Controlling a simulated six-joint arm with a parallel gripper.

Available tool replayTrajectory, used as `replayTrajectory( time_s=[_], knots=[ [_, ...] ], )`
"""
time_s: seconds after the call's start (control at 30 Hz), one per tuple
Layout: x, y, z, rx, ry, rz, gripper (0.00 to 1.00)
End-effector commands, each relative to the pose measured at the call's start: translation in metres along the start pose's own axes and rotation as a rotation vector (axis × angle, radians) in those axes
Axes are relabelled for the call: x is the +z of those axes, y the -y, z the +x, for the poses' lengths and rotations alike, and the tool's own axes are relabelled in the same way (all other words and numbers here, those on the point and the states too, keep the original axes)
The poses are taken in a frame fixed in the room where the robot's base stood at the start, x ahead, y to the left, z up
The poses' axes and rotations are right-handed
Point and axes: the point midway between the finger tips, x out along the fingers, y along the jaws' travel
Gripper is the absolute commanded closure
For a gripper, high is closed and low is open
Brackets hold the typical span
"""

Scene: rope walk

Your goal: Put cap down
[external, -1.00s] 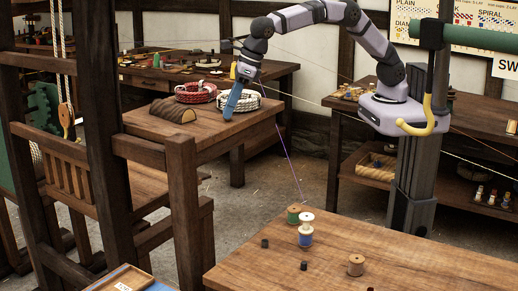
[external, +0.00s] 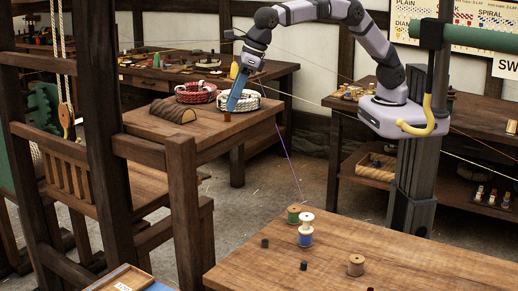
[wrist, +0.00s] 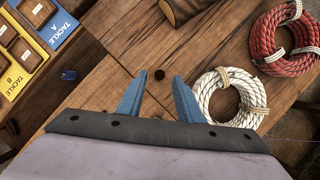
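The fingers hold nothing.
A white rope coil (wrist: 225,97) lies right of my fingers, and a red rope coil (wrist: 284,38) lies beyond it. A wooden grooved block (external: 173,111) is to the left. Tackle trays (wrist: 22,45) show at the upper left. Spools (external: 305,236) stand on the front table.

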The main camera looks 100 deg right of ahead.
Motion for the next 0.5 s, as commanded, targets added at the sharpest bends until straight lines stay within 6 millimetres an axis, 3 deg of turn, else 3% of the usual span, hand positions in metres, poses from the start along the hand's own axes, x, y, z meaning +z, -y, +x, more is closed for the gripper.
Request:
replayTrajectory(
  time_s=[0.3, 0.5],
  knots=[
    [0.000, -0.001, -0.057, 0.003, 0.004, 0.000, 0.67],
    [0.000, -0.001, -0.081, 0.001, 0.002, 0.000, 0.67]
  ],
)
